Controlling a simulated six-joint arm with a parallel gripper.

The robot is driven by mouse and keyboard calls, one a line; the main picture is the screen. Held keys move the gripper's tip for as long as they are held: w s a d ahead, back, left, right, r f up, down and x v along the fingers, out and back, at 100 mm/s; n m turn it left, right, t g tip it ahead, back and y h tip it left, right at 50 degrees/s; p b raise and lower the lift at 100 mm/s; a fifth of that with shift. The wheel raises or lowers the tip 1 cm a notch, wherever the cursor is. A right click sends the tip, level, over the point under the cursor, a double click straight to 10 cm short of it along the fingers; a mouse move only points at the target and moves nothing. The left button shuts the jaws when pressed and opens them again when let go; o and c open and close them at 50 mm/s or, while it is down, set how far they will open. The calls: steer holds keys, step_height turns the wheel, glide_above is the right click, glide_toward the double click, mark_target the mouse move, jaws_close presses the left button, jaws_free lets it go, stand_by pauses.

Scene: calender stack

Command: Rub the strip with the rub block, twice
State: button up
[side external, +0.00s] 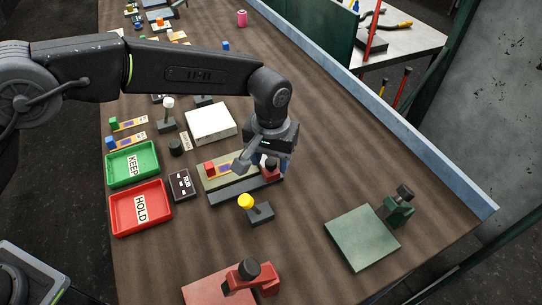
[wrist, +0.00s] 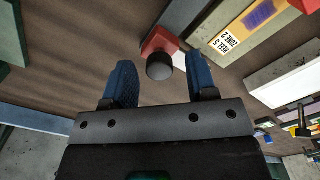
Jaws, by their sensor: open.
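The strip (side external: 224,166), pale with a purple patch, lies on a grey-green bed with a dark front rail; the wrist view shows its label, REEL 5 ZONE 2 (wrist: 238,32). A red block (side external: 210,167) sits at its left end. A red piece with a black knob (side external: 271,165) is at the bed's right end, and in the wrist view its knob (wrist: 160,67) shows between my fingers. My gripper (wrist: 163,72) is open above it, its blue fingers apart and not visibly touching it. I cannot tell for sure whether this red piece is the rub block.
A yellow-knobbed lever (side external: 259,212) stands in front of the bed. A red plate with a black-knobbed fixture (side external: 245,278) and a green plate (side external: 361,239) lie nearer. Left are a HOLD tray (side external: 120,229), a KEEP tray (side external: 119,175) and a dark box (side external: 181,185). A white block (side external: 210,122) is behind.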

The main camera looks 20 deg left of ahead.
jaws_close()
stand_by(0.4)
steer(key=shift+a, duration=0.1)
steer(key=shift+s+a, duration=2.55)
steer(key=shift+s, duration=0.05)
jaws_free()
steer(key=shift+r, duration=0.15)
step_height(320, 180, up, 14)
steer(key=shift+f, duration=0.2)
